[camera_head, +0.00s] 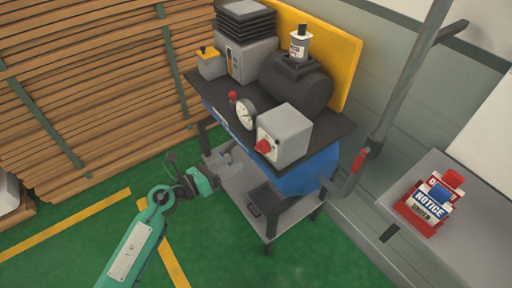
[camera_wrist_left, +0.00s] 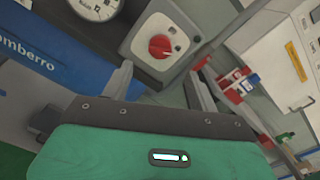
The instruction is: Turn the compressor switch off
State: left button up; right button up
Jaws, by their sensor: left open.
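The compressor switch is a red rotary knob (camera_head: 264,146) on the front of a light grey box (camera_head: 290,128) at the front of the cart's dark top. In the left wrist view the red knob (camera_wrist_left: 160,46) sits on a pale plate, with a light line across it. My left gripper (camera_head: 229,160) is in front of the cart, below and left of the knob and apart from it. In the left wrist view its fingers (camera_wrist_left: 163,72) are spread with nothing between them, and the knob shows beyond them. My right gripper is in neither view.
Stacked planks (camera_head: 90,90) stand left. Green floor in front is clear.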

aim_at(257, 149)
pick_arm(q)
jog(key=p+x, duration=0.1)
jog(key=x, duration=0.8)
jog(key=shift+w+d, duration=0.1)
jog(key=shift+d, duration=0.2)
jog(key=shift+p, duration=0.35)
jog(key=c, duration=1)
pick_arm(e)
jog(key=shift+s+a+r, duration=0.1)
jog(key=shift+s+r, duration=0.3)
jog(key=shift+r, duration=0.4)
